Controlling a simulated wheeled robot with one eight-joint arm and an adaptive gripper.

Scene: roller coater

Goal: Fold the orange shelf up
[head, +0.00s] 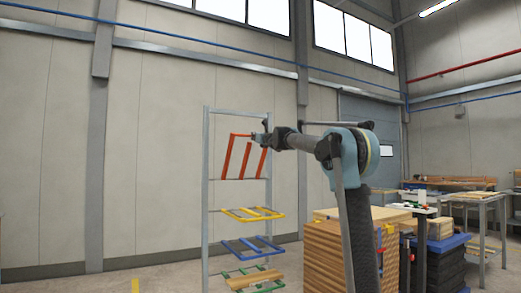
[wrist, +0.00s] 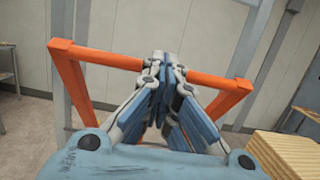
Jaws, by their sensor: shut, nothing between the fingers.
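The orange shelf (head: 229,157) is a frame of bars on the upper part of a grey upright rack (head: 206,200) in the head view. It stands steeply raised from its lower bar, leaning a little. In the wrist view its outer orange bar (wrist: 105,57) runs across the picture, with side bars going down at both ends. My gripper (head: 256,138) is at the upper right of the shelf. In the wrist view my gripper (wrist: 166,60) has its fingers together in front of the bar's middle, hiding that part. I cannot tell whether they touch it.
Below the orange shelf the rack carries a yellow shelf (head: 247,215), a blue shelf (head: 245,247) and a green shelf (head: 233,274) with wooden boards. Stacked wood (head: 335,250) stands to the right, with workbenches (head: 470,198) beyond. The floor left of the rack is mostly clear.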

